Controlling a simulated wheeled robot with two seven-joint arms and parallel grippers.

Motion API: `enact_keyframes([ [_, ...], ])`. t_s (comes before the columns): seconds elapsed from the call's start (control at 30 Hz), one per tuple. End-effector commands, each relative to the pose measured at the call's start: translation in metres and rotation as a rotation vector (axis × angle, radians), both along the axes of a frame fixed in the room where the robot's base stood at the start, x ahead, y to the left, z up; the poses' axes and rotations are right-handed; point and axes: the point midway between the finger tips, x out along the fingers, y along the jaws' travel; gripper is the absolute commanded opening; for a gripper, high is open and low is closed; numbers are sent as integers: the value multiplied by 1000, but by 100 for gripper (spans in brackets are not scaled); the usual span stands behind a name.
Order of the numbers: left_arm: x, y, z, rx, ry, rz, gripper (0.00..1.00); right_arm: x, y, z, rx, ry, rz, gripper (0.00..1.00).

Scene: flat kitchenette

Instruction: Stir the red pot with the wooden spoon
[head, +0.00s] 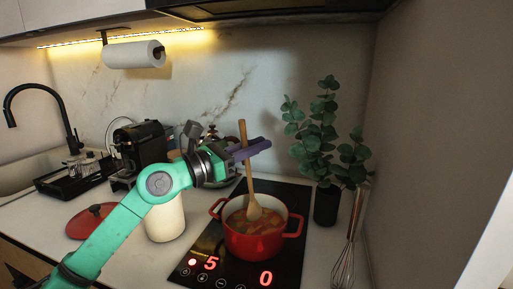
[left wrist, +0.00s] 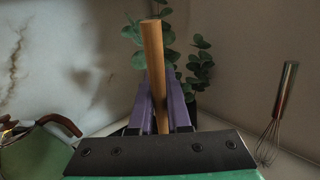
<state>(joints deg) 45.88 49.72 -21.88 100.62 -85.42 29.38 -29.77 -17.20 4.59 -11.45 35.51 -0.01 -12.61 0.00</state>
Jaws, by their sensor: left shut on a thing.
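The red pot (head: 252,240) stands on the black cooktop and holds a reddish-brown stew with chunks. The wooden spoon (head: 249,184) stands nearly upright, its bowl in the stew inside the pot and its handle rising above the rim. My left gripper (head: 254,150), with purple fingers, is shut on the spoon's handle above the pot. In the left wrist view the handle (left wrist: 153,60) shows between the two purple fingers. The pot is not seen in the left wrist view. My right gripper is not in view.
A plant in a dark vase (head: 326,204) and a whisk (head: 350,240) stand right of the cooktop (head: 289,270). A cream canister (head: 165,219) and a red lid (head: 92,221) are left of it. A coffee machine (head: 141,148) stands behind.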

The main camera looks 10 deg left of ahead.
Motion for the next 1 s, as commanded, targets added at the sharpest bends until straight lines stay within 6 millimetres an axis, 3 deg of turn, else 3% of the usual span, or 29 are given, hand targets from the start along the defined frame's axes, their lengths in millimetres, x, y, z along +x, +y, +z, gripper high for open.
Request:
enact_keyframes([
  [0.03,0,0,12,1,-1,0,0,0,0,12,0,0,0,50],
  [0.5,0,0,70,0,0,1,0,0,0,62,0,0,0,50],
  [0.87,0,0,74,0,0,1,0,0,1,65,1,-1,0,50],
  [1.0,0,0,96,0,0,1,0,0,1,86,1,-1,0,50],
])
